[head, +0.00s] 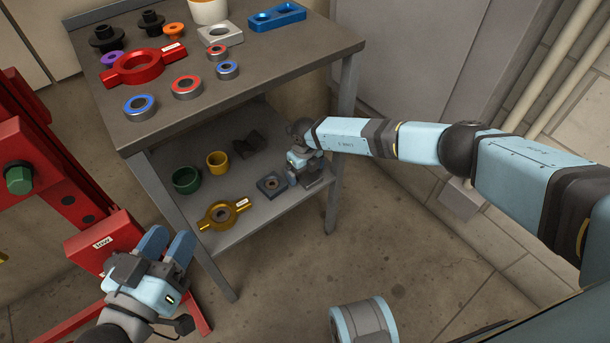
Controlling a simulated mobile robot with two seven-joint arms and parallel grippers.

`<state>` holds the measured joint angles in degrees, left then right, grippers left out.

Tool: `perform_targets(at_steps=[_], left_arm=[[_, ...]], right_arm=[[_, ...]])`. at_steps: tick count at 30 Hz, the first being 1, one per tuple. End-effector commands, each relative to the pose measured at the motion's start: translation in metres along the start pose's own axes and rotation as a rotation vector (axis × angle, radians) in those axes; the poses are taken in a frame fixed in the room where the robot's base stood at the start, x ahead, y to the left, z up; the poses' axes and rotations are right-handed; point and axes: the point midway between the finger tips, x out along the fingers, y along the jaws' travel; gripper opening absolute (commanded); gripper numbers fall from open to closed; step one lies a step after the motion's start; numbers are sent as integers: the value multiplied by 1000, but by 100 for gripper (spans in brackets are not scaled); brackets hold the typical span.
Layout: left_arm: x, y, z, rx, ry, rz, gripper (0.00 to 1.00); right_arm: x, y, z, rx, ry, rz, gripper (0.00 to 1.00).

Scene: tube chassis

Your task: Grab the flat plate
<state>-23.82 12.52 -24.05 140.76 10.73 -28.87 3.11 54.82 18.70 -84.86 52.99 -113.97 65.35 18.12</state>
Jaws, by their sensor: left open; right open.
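A dark grey-blue square plate with a round hole (266,192) lies flat on the lower shelf of the grey workbench. It may be the flat plate; a light grey plate with a hole (222,39) and a blue two-hole plate (278,19) lie on the bench top. My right gripper (300,184) reaches in over the lower shelf, just right of the dark plate. It is open; I cannot tell whether it touches the plate. My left gripper (167,243) is open and empty, in front of the bench at the lower left.
The lower shelf (262,226) also holds a gold flanged ring (207,222), a green cup (186,181), a yellow cup (217,163) and a black block (250,143). The bench top (285,55) overhangs it. A bench leg (333,200) stands right of my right gripper. A red stand (60,190) is at left.

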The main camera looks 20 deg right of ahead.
Motion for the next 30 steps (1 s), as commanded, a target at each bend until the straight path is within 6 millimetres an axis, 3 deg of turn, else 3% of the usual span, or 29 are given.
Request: perform_targets(at_steps=[2, 12, 14, 23, 30], left_arm=[[0, 0, 0, 0, 1, 0, 43], [0, 0, 0, 0, 0, 0, 43], [0, 0, 0, 0, 0, 0, 43], [0, 1, -5, 0, 7, -1, 43], [-5, 7, -47, 1, 131, -14, 43]], right_arm=[[0, 0, 0, 0, 0, 0, 97], [0, 0, 0, 0, 0, 0, 18], [-2, 0, 1, 0, -3, 1, 8], [-7, 0, 1, 0, -2, 1, 8], [-40, 0, 2, 0, -3, 1, 8]])
